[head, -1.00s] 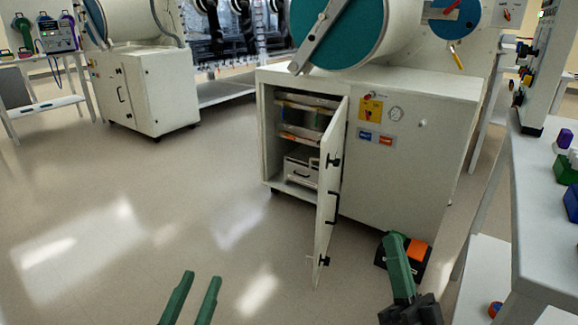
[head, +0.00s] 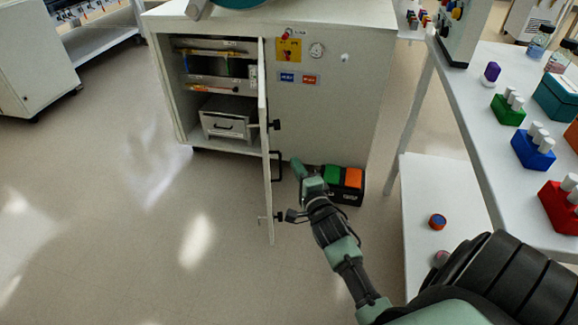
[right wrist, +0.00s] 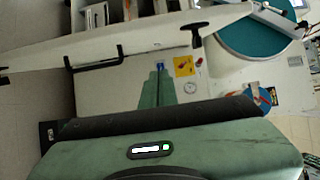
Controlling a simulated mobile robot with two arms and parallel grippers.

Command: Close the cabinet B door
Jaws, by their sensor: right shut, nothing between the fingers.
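The white cabinet door (head: 264,130) stands open, swung out from the front of the white cabinet (head: 345,110), seen nearly edge-on. Its black bar handle (head: 276,165) and black latches are on its right, outer side. The door crosses the top of the right wrist view (right wrist: 140,42), with its handle (right wrist: 95,60). My right gripper (head: 298,166) is shut and empty, a little right of the handle on the door's outer side. Contact cannot be told. Its green fingers also show in the right wrist view (right wrist: 156,88). My left gripper is not in view.
A black case with green and orange parts (head: 343,182) stands on the floor close behind my right gripper. A white bench (head: 460,110) with coloured blocks stands at right. Inside the cabinet are shelves and a white drawer box (head: 228,120). The floor at left is clear.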

